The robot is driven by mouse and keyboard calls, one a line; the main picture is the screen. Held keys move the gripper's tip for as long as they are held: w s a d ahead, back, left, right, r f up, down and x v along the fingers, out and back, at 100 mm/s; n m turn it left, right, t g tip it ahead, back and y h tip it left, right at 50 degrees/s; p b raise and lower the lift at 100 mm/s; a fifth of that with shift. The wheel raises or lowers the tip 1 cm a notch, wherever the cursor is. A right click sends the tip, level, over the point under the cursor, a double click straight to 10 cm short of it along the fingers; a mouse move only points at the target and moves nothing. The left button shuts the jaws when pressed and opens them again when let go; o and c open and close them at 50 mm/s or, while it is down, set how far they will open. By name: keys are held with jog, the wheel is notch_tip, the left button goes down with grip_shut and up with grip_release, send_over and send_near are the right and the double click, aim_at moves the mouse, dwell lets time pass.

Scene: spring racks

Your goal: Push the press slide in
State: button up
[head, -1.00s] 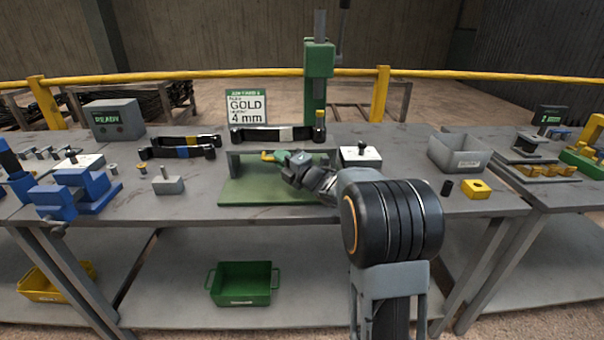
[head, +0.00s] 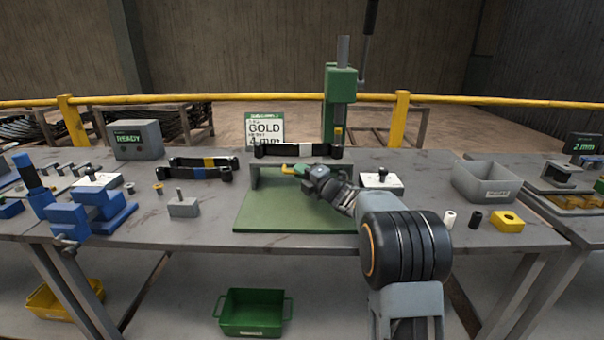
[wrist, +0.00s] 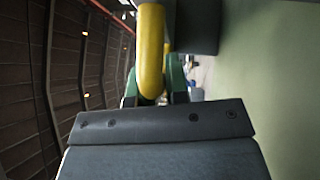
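The green press (head: 340,100) stands at the back of the bench, behind a grey bridge (head: 256,178) on a green plate (head: 265,215). A black bar with a white band (head: 275,151) lies across the top of the bridge. A yellow handle (head: 288,168) shows at the front of the bridge; it looks like a curved loop in the wrist view (wrist: 152,45). My gripper (head: 301,169) reaches in from the right. Its green fingertips (wrist: 154,90) sit close on both sides of the handle and look closed on it. The slide body itself is hidden.
A white block with a black knob (head: 381,181) stands right of the bridge, near my arm. A grey tray (head: 486,180), a yellow block (head: 507,221) and small cylinders lie further right. Blue clamps (head: 100,207) and banded bars (head: 195,173) are left. The plate's front is clear.

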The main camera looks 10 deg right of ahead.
jog(key=shift+o, duration=0.7)
jog(key=shift+w+d+r, duration=0.1)
jog(key=shift+w+d, duration=0.05)
jog(key=shift+w, duration=0.1)
jog(key=o, duration=0.3)
jog(key=shift+s, duration=0.1)
jog(key=v, duration=1.3)
jog(key=shift+s+d+f, duration=0.15)
jog(key=shift+s+f, duration=0.1)
jog(key=shift+s, duration=0.05)
jog(key=s+r+m+g+h+p, duration=0.2)
jog(key=s+r+m+h+p, duration=0.2)
jog(key=r+m+h+p, duration=0.8)
jog(key=s+a+f+m+g+y+p, duration=0.1)
jog(key=s+a+m+g+p, duration=0.1)
jog(key=s, duration=0.5)
jog(key=s+a+f+m+g+p, duration=0.1)
jog(key=s+a+m+g+p, duration=0.1)
jog(key=s+a+m+g, duration=0.2)
jog(key=s+a+f+m+g+y+p, duration=0.1)
jog(key=s+a+m+g+p, duration=0.2)
jog(key=s, duration=0.8)
jog(key=shift+s+a+f+m+g+y, duration=0.15)
jog(key=shift+m+g, duration=0.4)
jog(key=shift+m, duration=0.55)
jog(key=shift+w+a+f+m+g+y, duration=0.15)
jog(key=shift+m+g, duration=0.4)
jog(key=shift+m, duration=0.55)
